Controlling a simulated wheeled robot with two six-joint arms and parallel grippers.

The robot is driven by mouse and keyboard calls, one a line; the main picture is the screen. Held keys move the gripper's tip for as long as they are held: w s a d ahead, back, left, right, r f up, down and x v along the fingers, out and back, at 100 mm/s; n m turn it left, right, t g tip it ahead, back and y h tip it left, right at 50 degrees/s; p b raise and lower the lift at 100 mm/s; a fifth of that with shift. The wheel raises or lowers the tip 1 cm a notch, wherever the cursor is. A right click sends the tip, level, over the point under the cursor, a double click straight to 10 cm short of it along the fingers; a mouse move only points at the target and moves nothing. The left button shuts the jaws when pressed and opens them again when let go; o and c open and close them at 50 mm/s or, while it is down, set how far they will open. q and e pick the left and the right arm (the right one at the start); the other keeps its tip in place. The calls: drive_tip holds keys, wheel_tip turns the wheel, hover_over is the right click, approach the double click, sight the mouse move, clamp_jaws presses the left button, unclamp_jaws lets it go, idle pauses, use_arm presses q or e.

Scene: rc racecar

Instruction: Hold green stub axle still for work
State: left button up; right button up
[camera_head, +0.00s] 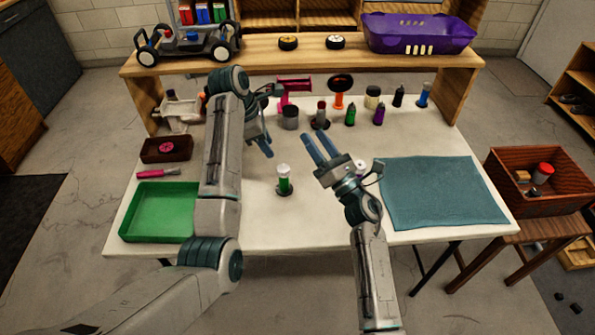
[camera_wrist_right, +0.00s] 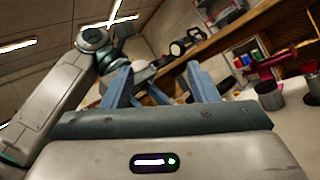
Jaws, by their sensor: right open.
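A green upright piece with a white top (camera_head: 284,181) stands on a dark round base on the white table, near the front middle. A smaller green piece with a dark tip (camera_head: 350,115) stands farther back. I cannot tell for certain which is the green stub axle. My right gripper (camera_head: 318,149) is open and empty, above the table, right of and beyond the white-topped piece. Its spread blue fingers show in the right wrist view (camera_wrist_right: 160,88). My left gripper (camera_head: 266,143) hangs above the table, left of the right one; its finger gap is unclear.
A green tray (camera_head: 160,211) lies front left and a teal mat (camera_head: 441,193) lies right. Dark cups, a pink tool (camera_head: 292,86) and several small upright pieces stand towards the back. A wooden shelf (camera_head: 265,58) holds a car chassis (camera_head: 188,45) and a purple basket (camera_head: 418,34).

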wheel_tip(320, 180, down, 4)
drive_tip(key=a+n+g, duration=0.2)
drive_tip(key=a+n, duration=0.1)
drive_tip(key=n, duration=0.1)
drive_tip(key=n+g+h, duration=0.1)
drive_tip(key=n+g, duration=0.2)
drive_tip(key=g, duration=0.1)
approach(280, 176)
drive_tip(key=w+a+r, duration=0.2)
drive_tip(key=w+r, duration=0.2)
drive_tip(key=w, duration=0.1)
wheel_tip(280, 176, down, 7)
drive_tip(key=shift+s, duration=0.2)
drive_tip(key=x, duration=0.7)
drive_tip(key=shift+w+f, duration=0.25)
drive_tip(key=shift+r, duration=0.1)
